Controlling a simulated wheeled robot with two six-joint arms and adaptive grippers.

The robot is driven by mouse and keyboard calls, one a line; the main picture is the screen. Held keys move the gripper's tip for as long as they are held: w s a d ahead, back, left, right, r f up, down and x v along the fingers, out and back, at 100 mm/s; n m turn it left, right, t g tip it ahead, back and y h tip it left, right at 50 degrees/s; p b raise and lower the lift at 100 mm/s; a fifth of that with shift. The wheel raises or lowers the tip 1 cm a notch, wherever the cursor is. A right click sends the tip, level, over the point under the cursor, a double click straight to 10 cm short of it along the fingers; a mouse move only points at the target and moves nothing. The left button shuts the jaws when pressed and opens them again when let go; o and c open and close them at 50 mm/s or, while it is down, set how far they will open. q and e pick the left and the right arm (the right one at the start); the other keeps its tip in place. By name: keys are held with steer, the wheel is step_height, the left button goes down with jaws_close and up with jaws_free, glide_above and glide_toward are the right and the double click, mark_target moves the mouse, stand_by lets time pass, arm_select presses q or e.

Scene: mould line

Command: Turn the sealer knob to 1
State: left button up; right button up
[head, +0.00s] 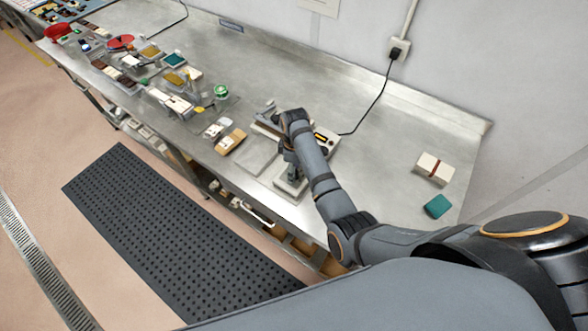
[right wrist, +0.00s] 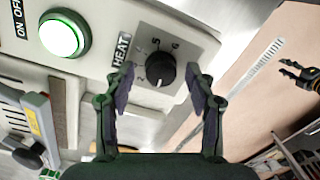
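The sealer (head: 331,141) stands on the steel bench in the head view, partly hidden behind my right arm. In the right wrist view its black knob (right wrist: 161,70) sits on a grey dial plate beside the HEAT label. The digits 5 and 6 read above the knob and a 2 at its left. A pale mark shows at the knob's lower edge; any digit there is not readable. My right gripper (right wrist: 160,84) is open, one finger on each side of the knob, with gaps showing. My left gripper (right wrist: 284,77) appears at the right wrist view's right edge, fingers apart, empty.
A lit green button (right wrist: 62,35) with an ON OFF label is left of the knob. A white box with a red band (head: 433,169) and a teal block (head: 438,206) lie right of the sealer. Several moulds and small goods crowd the bench's left part.

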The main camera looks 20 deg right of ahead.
step_height(320, 180, up, 8)
steer(key=shift+w+d+f, duration=0.1)
steer(key=shift+w+f, duration=0.05)
steer(key=shift+f, duration=0.1)
stand_by(0.6)
